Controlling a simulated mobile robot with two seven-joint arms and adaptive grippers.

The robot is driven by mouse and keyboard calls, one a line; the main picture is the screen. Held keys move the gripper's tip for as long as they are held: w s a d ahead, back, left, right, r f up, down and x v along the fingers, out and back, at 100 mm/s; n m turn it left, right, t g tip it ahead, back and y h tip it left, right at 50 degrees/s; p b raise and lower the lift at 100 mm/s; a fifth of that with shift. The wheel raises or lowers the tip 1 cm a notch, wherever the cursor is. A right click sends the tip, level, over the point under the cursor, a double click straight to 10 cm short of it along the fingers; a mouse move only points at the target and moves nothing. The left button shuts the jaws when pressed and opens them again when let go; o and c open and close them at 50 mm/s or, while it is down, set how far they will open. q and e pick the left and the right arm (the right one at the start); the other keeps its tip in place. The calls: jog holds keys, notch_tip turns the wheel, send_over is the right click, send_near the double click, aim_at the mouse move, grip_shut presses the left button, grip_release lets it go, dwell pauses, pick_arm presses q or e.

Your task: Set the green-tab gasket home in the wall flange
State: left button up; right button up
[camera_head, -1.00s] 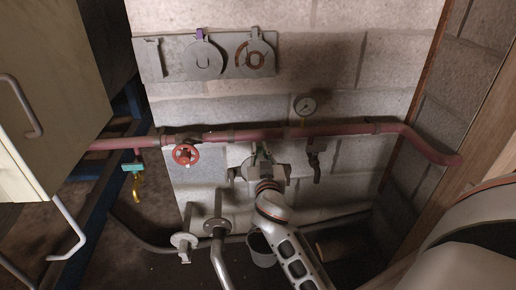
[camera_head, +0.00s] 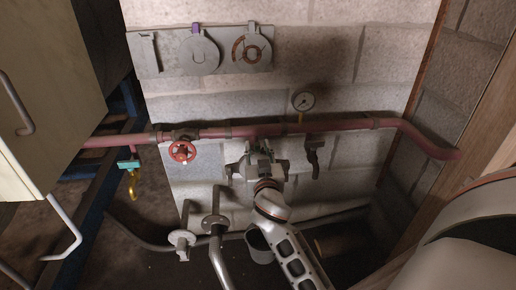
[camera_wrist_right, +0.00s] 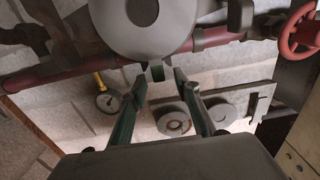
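In the right wrist view a large grey disc (camera_wrist_right: 118,32) with a round hollow at its middle fills the top, in front of the pipe. A small tab (camera_wrist_right: 157,73) stands at its lower edge, between my fingertips. This looks like the gasket at the wall flange; I cannot tell the two apart or how deep it sits. My right gripper (camera_wrist_right: 161,80) is open, a finger on either side of the tab with narrow gaps. In the head view my right gripper (camera_head: 261,150) is just below the red pipe and hides the flange. My left gripper is not in view.
The red pipe (camera_head: 340,126) crosses the wall, with a red handwheel (camera_head: 182,151) and a gauge (camera_head: 303,101). Above, a grey board (camera_head: 171,60) holds a purple-tabbed disc (camera_head: 199,54) and a rust-marked disc (camera_head: 252,51). Pipe stubs stand at lower left; a bucket (camera_head: 259,247) is below.

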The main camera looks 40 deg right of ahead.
jog(key=shift+r, duration=0.1)
pick_arm(q)
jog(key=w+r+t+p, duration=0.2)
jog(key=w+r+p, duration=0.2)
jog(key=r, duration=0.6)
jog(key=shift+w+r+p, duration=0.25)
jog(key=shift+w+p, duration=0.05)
jog(key=shift+p, duration=0.4)
pick_arm(e)
notch_tip(320, 180, up, 17)
dwell(0.6)
